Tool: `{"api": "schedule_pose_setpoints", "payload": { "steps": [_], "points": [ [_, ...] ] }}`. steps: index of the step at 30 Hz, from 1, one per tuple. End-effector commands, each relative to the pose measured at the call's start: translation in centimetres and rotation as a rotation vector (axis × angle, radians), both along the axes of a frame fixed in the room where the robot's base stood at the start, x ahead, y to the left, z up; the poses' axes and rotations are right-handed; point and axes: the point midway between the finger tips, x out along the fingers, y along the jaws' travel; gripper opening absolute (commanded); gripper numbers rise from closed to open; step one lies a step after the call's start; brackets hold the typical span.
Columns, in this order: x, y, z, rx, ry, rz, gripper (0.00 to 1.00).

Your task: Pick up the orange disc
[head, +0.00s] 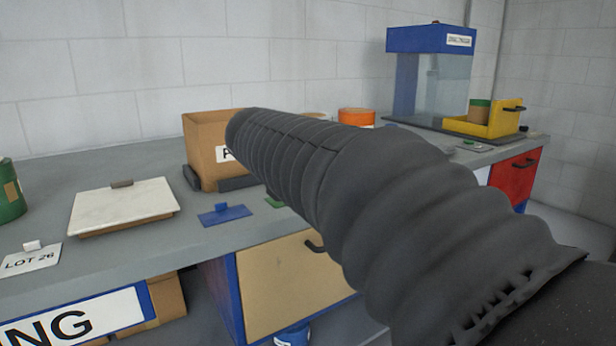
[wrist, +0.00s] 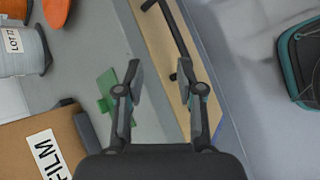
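An orange round thing (head: 356,117) shows in the head view at the back of the counter, partly behind my arm. In the wrist view an orange rounded piece (wrist: 56,12) shows at the top left, cut off by the frame edge. I cannot tell which of these is the disc. My gripper (wrist: 160,75) is open and empty, above the counter's front edge and a tan drawer front, away from the orange pieces. In the head view the gripper is hidden by my arm.
A cardboard FILM box (wrist: 40,145) stands beside the spool; a green tag (wrist: 106,90) lies near the fingers. A tan drawer (head: 285,285) has a dark handle. A white-topped board (head: 125,203) and blue tag (head: 224,215) lie left; a blue-topped clear cabinet (head: 430,75) stands back right.

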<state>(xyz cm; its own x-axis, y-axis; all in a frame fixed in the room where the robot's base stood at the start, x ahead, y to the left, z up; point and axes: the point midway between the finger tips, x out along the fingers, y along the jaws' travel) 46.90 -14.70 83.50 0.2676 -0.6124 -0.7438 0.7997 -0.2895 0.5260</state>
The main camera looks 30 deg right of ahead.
Motion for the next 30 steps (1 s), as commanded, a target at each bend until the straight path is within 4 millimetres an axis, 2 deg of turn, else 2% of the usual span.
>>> {"api": "schedule_pose_setpoints", "payload": {
  "steps": [1,6,12,16,20,30],
  "points": [
    [1.9,-1.3,0.2,-0.077,0.066,0.038,0.38],
    [6.8,-5.3,3.0,-0.333,0.309,0.148,0.38],
    [10.4,-8.0,5.2,-0.517,0.529,0.201,0.38],
    [11.3,-8.8,5.9,-0.566,0.600,0.210,0.38],
    [11.5,-9.9,5.7,-0.579,0.620,0.211,0.38],
    [11.9,-15.3,3.4,-0.577,0.619,0.212,0.38]
  ]
}}
